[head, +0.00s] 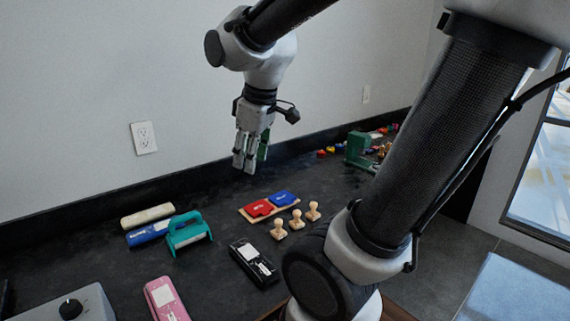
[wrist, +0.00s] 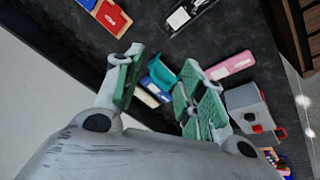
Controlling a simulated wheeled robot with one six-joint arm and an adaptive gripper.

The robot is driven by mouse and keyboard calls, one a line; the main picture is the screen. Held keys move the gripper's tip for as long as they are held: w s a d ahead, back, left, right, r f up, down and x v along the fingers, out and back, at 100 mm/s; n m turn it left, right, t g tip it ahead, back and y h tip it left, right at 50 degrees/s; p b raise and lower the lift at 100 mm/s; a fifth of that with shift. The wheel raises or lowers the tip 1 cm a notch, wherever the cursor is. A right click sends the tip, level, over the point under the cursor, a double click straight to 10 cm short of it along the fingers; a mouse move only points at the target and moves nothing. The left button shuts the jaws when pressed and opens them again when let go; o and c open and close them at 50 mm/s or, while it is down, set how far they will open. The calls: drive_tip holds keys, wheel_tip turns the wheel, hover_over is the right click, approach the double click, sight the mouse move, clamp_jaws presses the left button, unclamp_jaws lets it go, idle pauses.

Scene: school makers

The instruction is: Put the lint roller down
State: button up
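My gripper (head: 251,160) hangs above the back part of the dark counter, pointing down. In the wrist view my gripper (wrist: 163,98) has its green-padded fingers spread apart, with nothing held between them. A teal handled tool (head: 188,231) with a pale strip along its bottom stands on the counter at left; it may be the lint roller, but I cannot tell for sure. It also shows in the wrist view (wrist: 162,71), in the gap between the fingers but well beyond them.
Beside the teal tool lie a cream bar (head: 147,216) and a blue item (head: 148,232). A black stapler-like item (head: 254,263), a pink one (head: 165,299), red and blue pads (head: 270,204) and wooden stamps (head: 296,220) share the counter. A green device (head: 360,150) stands at back right.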

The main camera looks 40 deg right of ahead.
drive_tip(key=s+d+m, duration=0.2)
drive_tip(key=s+m, duration=0.4)
drive_tip(key=s, duration=0.3)
drive_tip(key=shift+s+d+r+t, duration=0.2)
drive_tip(key=shift+s+d+t, duration=0.1)
drive_tip(key=shift+s, duration=0.05)
drive_tip(key=shift+o, duration=0.4)
